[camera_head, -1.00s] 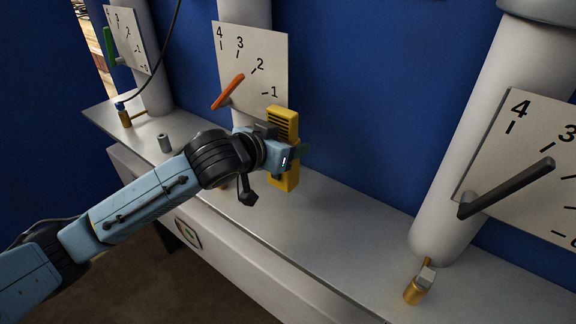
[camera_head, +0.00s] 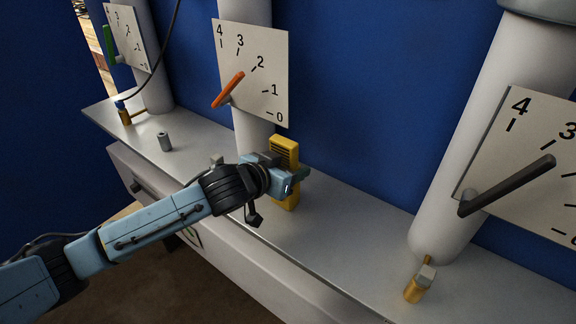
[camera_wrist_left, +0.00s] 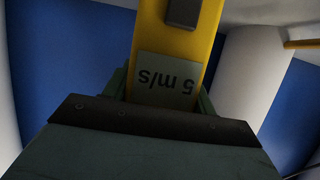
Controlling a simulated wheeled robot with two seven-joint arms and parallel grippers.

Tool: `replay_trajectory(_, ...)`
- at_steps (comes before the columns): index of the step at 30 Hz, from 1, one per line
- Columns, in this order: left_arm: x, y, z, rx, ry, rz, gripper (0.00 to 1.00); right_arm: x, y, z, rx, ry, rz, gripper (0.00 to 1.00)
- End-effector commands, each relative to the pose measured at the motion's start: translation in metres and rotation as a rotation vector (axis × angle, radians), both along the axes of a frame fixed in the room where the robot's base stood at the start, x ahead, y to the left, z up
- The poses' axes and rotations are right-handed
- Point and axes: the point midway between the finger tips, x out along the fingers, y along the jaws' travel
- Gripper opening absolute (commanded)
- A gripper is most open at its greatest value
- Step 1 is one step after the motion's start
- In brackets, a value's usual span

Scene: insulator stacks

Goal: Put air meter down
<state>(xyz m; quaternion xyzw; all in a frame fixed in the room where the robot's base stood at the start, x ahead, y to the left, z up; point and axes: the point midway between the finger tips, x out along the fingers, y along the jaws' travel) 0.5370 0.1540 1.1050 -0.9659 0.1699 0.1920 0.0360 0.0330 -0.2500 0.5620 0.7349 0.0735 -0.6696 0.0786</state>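The air meter (camera_head: 285,150) is a yellow upright box with dark slots near its top. It stands upright at the grey shelf (camera_head: 335,232), close to the middle white column. I cannot tell whether its base touches the shelf. My left gripper (camera_head: 291,180) is around the meter's middle and hides part of it. In the left wrist view the meter (camera_wrist_left: 208,50) shows a grey display reading "5 m/s", upside down, between the green fingers (camera_wrist_left: 160,95) of my gripper, which look shut on it. My right gripper is not in view.
Dial plates with an orange pointer (camera_head: 229,90), a green pointer (camera_head: 109,45) and a black pointer (camera_head: 508,186) hang on white columns. A small grey cylinder (camera_head: 165,142) stands on the shelf at left. A brass valve (camera_head: 416,288) sits at right. The shelf between meter and valve is clear.

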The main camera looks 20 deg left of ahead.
Motion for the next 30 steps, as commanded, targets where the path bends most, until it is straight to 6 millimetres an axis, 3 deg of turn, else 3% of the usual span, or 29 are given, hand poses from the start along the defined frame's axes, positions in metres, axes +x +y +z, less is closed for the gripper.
replay_trajectory(1,0.0,0.0,0.0,0.0,0.001,0.0,0.63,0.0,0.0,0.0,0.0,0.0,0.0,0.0)
replay_trajectory(5,0.0,0.0,0.0,0.0,0.001,0.0,0.78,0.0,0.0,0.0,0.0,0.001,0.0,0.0)
replay_trajectory(17,-0.005,0.002,0.005,-0.001,0.001,-0.001,0.78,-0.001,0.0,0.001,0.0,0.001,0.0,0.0)
replay_trajectory(30,-0.075,0.028,0.035,0.001,0.002,0.0,0.78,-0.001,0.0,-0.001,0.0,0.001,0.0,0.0)
